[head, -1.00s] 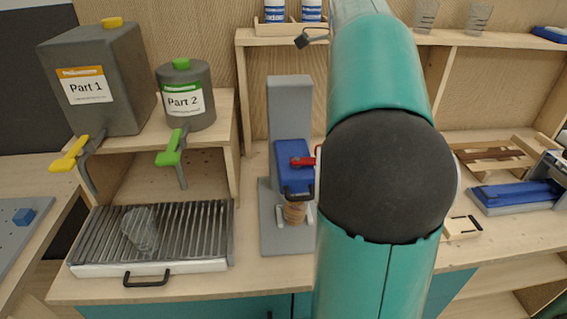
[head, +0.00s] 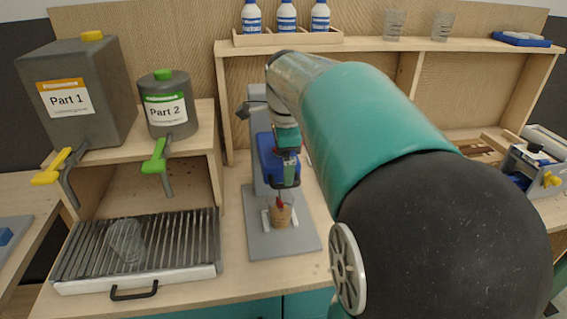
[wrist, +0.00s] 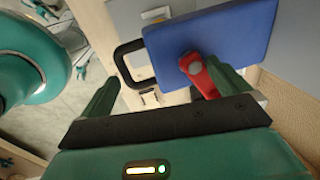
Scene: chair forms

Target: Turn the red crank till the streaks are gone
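The red crank (wrist: 193,70) is on the face of the blue block (wrist: 222,42) in the wrist view. My gripper (wrist: 165,75) has its two green fingers wide apart, with the crank's free end close to the right finger; whether they touch I cannot tell. In the head view my gripper (head: 287,168) is in front of the blue block (head: 266,150) and hides most of the crank. A cup with brown contents (head: 280,218) stands below, with a small red part showing at its top. Streaks cannot be made out.
Left are a slatted drip tray (head: 185,240) with a clear glass (head: 127,240), and the Part 1 (head: 75,95) and Part 2 (head: 165,105) containers with taps. Bottles (head: 286,17) stand on the shelf above.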

